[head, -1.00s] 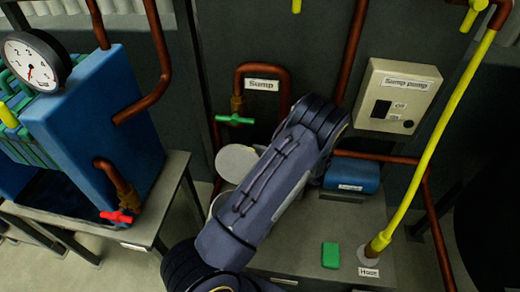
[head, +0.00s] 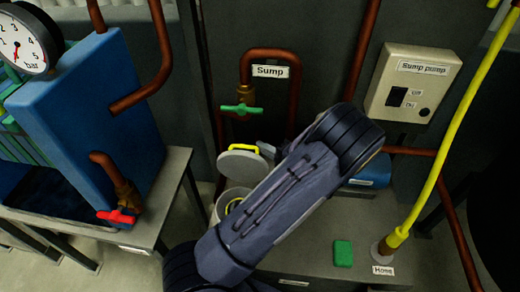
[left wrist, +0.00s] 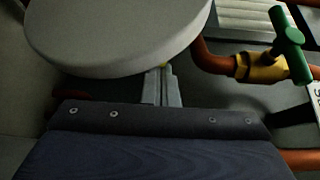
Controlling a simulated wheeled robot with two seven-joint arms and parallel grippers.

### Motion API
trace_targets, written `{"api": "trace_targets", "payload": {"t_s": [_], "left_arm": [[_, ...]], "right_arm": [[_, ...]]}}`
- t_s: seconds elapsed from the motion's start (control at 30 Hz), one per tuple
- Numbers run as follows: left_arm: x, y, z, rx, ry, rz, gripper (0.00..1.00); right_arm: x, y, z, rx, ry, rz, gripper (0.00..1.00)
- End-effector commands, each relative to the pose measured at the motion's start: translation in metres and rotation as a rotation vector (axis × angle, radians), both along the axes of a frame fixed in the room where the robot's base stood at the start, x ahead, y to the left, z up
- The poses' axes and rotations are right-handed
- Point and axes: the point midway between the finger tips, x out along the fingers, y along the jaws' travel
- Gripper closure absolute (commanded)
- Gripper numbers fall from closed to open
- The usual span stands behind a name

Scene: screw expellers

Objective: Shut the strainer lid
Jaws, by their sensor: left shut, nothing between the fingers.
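The strainer lid (head: 240,166) is a round grey disc with a yellow handle (head: 264,150) on its far side. It stands open and tilted at the back of the pale strainer (head: 217,212), whose round opening holds something yellow. In the left wrist view the lid (left wrist: 115,30) fills the upper left. My left gripper (left wrist: 163,75) is shut and empty, its tips close to the lid's edge; I cannot tell whether they touch. My right gripper is not in view.
The Sump pipe with its green-handled valve (head: 240,108) rises behind the lid. A blue tank (head: 90,110) with a red valve handle stands left. The grey bench (head: 320,240) carries a green block (head: 343,253), a blue object and a yellow hose (head: 440,160).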

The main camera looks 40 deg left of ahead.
Motion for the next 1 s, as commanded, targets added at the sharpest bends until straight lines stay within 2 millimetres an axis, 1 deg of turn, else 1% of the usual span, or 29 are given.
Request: {"api": "trace_targets", "payload": {"t_s": [0.03,0.4,0.57,0.8,1.0], "left_arm": [[-0.005,-0.006,-0.005,0.025,-0.039,-0.004,1.0],[-0.045,-0.032,0.002,0.195,-0.347,-0.003,1.0],[-0.062,-0.041,0.001,0.263,-0.471,-0.003,1.0],[-0.083,-0.052,-0.004,0.256,-0.463,0.0,1.0],[-0.095,-0.058,-0.009,0.256,-0.462,0.0,1.0]], "right_arm": [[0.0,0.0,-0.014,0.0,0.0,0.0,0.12],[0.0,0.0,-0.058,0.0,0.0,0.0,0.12],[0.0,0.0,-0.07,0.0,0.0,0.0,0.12],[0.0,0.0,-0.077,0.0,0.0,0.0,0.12],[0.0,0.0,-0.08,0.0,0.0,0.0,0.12]]}}
